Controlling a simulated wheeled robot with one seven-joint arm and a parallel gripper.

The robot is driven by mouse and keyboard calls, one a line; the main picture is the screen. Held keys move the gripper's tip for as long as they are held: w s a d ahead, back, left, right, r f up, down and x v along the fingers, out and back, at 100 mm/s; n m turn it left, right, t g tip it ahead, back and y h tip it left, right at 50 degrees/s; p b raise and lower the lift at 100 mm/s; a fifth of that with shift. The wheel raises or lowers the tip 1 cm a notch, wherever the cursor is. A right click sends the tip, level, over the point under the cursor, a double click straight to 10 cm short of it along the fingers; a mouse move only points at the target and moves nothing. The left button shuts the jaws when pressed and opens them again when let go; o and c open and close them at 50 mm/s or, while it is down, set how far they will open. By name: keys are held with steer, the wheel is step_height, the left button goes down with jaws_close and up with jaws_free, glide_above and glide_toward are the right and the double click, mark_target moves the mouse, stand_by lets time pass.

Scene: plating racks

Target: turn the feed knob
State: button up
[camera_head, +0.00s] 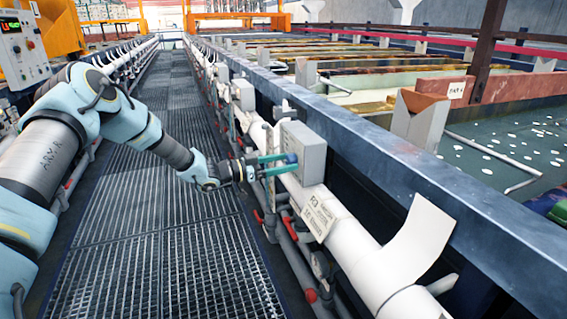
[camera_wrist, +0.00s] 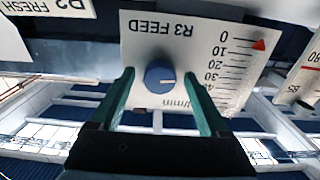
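In the wrist view, a round blue knob (camera_wrist: 160,76) sits on a white plate (camera_wrist: 140,30) that reads "R3 FEED" upside down. A pale mark on the knob points right. The plate carries a scale from 0 upward in L/min, with a red triangle beside the 0. My gripper (camera_wrist: 158,73) is open, its teal fingers on either side of the knob with gaps to it. In the head view, my gripper (camera_head: 285,163) reaches from the left to the grey box (camera_head: 303,152) on the pipe. The knob is hard to make out there.
A white pipe (camera_head: 343,238) runs along the tank's blue edge, with a tag plate (camera_head: 318,220) beside the box. Red-handled valves (camera_head: 287,219) sit below. A grated walkway (camera_head: 165,200) lies clear on the left. A second scale plate (camera_wrist: 308,75) stands at the right.

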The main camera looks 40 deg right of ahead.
jaws_close()
steer(key=m+b, duration=0.1)
steer(key=b, duration=0.2)
steer(key=m+b, duration=0.2)
steer(key=b, duration=0.1)
steer(key=shift+f, duration=0.3)
steer(key=shift+r+m+b, duration=0.25)
steer(key=shift+m+b, duration=0.3)
steer(key=shift+m, duration=0.15)
steer(key=shift+o, duration=0.3)
jaws_free()
steer(key=shift+w, duration=0.1)
